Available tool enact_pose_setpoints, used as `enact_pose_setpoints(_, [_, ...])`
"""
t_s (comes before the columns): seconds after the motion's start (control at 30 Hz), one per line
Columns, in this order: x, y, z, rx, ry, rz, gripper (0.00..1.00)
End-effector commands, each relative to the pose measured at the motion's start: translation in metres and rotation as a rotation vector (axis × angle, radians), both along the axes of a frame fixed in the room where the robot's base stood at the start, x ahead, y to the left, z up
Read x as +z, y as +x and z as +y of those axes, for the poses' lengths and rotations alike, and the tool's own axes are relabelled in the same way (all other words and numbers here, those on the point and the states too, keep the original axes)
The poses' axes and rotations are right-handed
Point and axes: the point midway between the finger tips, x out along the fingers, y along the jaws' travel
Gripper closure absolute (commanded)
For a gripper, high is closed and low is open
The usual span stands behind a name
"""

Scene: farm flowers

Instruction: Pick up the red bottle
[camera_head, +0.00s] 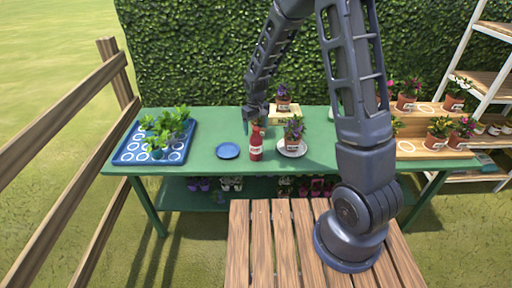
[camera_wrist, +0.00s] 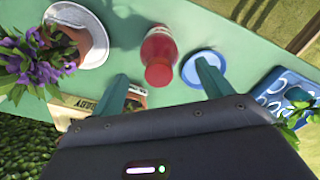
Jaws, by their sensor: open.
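The red bottle (camera_head: 256,144) stands upright on the green table (camera_head: 205,160), between a small blue plate and a white plate with a potted plant. In the wrist view the red bottle (camera_wrist: 159,58) lies just ahead of my fingers, around the middle of the gap between them. My gripper (camera_wrist: 162,82) is open, its two greenish fingers apart with nothing held. In the head view my gripper (camera_head: 256,122) hangs behind and above the bottle, and its fingertips are hard to make out there.
The blue plate (camera_head: 228,151) is left of the bottle. The white plate (camera_head: 292,151) with a purple-flowered pot (camera_head: 294,132) is close on its right. A wooden box (camera_head: 284,114) with another pot stands behind. A blue seedling tray (camera_head: 127,155) is far left.

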Motion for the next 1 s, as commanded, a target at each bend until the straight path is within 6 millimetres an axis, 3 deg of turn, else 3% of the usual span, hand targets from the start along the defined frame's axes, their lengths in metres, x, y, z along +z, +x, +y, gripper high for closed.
enact_pose_setpoints(0.3, [-0.039,0.0,-0.001,0.0,-0.001,0.002,0.22])
enact_pose_setpoints(0.63, [-0.043,0.0,-0.001,0.0,-0.001,0.001,0.22])
enact_pose_setpoints(1.0, [-0.043,0.0,-0.001,0.0,-0.001,0.001,0.94])
